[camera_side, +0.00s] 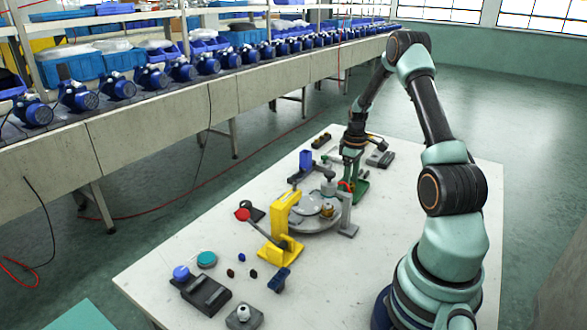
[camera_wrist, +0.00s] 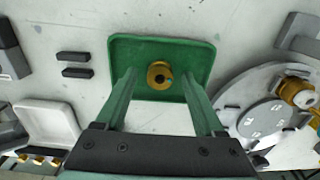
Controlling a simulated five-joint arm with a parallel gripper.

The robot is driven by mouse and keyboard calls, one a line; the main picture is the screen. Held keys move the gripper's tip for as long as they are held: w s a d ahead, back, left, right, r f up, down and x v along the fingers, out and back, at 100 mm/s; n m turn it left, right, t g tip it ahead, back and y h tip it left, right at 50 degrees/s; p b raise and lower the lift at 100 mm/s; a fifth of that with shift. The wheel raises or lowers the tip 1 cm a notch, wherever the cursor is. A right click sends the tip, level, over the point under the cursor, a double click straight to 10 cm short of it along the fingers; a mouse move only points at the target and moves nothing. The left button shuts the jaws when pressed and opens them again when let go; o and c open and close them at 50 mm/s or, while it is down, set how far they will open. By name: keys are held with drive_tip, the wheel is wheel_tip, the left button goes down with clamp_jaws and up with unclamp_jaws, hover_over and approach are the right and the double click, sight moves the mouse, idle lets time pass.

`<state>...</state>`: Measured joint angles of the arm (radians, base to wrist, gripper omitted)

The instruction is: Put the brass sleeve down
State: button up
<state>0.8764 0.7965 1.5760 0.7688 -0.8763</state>
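A brass sleeve (camera_wrist: 160,74) with a dark bore sits on a green tray (camera_wrist: 186,49) in the wrist view. My gripper (camera_wrist: 159,76) has its two green fingers spread, one on each side of the sleeve, with a visible gap on both sides. It is open and appears to hold nothing. In the side view my gripper (camera_side: 351,174) points down at the green tray (camera_side: 362,187), near the table's far part. The sleeve is too small to make out there.
A round grey turntable (camera_wrist: 236,93) with another brass part (camera_wrist: 297,92) stands close on the right in the wrist view. Two dark bars (camera_wrist: 75,64) and a white tray (camera_wrist: 46,116) lie to the left. A yellow press (camera_side: 283,225) stands on the white table (camera_side: 165,254).

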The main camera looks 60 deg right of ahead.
wheel_tip(320, 180, up, 12)
drive_tip(key=w+a+r+t, duration=0.1)
drive_tip(key=w+a+r, duration=0.3)
drive_tip(key=a+r, duration=0.3)
drive_tip(key=s+a+r+t, duration=0.1)
drive_tip(key=a, duration=0.8)
drive_tip(key=s+a+r+t, duration=0.2)
drive_tip(key=a, duration=0.8)
drive_tip(key=s+a+r+t, duration=0.1)
drive_tip(key=s+a, duration=0.1)
drive_tip(key=a, duration=0.8)
drive_tip(key=shift+s+r+t, duration=0.25)
drive_tip(key=shift+r+t, duration=0.05)
drive_tip(key=shift+r, duration=0.05)
